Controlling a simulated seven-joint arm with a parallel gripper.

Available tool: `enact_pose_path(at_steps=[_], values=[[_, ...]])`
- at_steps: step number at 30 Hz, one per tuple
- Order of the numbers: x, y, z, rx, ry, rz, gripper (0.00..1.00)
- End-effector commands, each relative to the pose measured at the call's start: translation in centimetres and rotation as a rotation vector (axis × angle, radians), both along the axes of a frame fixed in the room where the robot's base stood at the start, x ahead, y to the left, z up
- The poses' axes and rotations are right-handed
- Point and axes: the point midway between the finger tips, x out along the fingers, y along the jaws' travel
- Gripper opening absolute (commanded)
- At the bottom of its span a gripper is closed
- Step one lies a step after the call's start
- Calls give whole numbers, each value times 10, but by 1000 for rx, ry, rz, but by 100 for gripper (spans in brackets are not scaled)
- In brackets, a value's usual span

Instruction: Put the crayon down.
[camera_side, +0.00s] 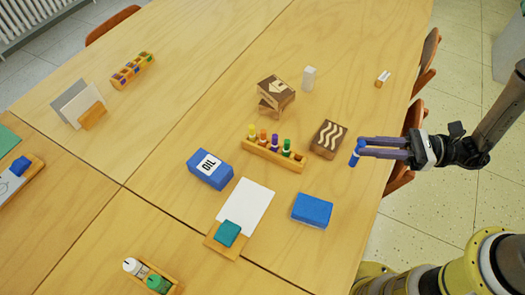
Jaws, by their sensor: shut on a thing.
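The blue crayon (356,153) is a short blue stick held nearly upright, leaning slightly, at the right edge of the wooden table (215,100). My gripper (362,147) comes in from the right with its fingers shut on the crayon. The crayon's lower end appears just above or at the tabletop; I cannot tell whether it touches.
A wave-patterned wooden block (328,139) stands left of my gripper. Chairs (399,179) stand along the right edge.

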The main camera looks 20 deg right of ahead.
Motion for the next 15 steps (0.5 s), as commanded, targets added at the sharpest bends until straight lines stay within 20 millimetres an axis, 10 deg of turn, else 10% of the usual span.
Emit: enact_pose_path(at_steps=[7,15], values=[[69,16,-3,1,-8,-124,0],[109,103,22,4,-7,-127,0]])
